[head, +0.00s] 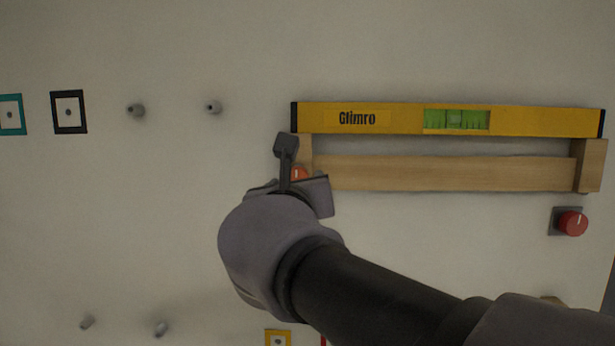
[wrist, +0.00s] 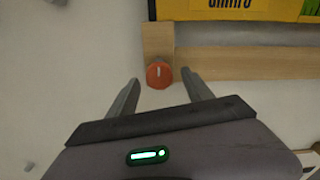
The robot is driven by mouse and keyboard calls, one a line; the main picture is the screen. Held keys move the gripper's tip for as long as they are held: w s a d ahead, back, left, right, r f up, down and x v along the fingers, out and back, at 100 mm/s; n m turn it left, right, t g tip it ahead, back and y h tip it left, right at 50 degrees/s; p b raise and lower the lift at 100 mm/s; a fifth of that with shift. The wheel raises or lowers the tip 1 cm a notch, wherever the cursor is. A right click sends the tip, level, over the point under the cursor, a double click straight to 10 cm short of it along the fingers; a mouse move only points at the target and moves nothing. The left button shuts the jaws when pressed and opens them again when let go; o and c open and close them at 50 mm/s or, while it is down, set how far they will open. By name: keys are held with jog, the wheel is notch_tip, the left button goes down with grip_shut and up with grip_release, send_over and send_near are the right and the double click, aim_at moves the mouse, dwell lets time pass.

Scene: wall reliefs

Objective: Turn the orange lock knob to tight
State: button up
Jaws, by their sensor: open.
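The orange lock knob (wrist: 159,75) is round with a white upright mark, at the lower end of a wooden bracket (wrist: 157,41). In the wrist view my gripper (wrist: 161,83) is open, with one finger on each side of the knob and a gap on both sides. In the head view only a small part of the knob (head: 298,174) shows behind my gripper (head: 302,160). I cannot tell how far the fingertips are from the wall.
A yellow spirit level (head: 390,118) rests above a wooden rail (head: 440,172), right of my gripper. A red knob (head: 572,223) is on a grey plate at the right. Grey pegs (head: 213,107) and small framed squares (head: 69,112) are on the left wall.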

jog(key=shift+w, duration=0.75)
grip_shut()
jog(key=shift+f, duration=0.1)
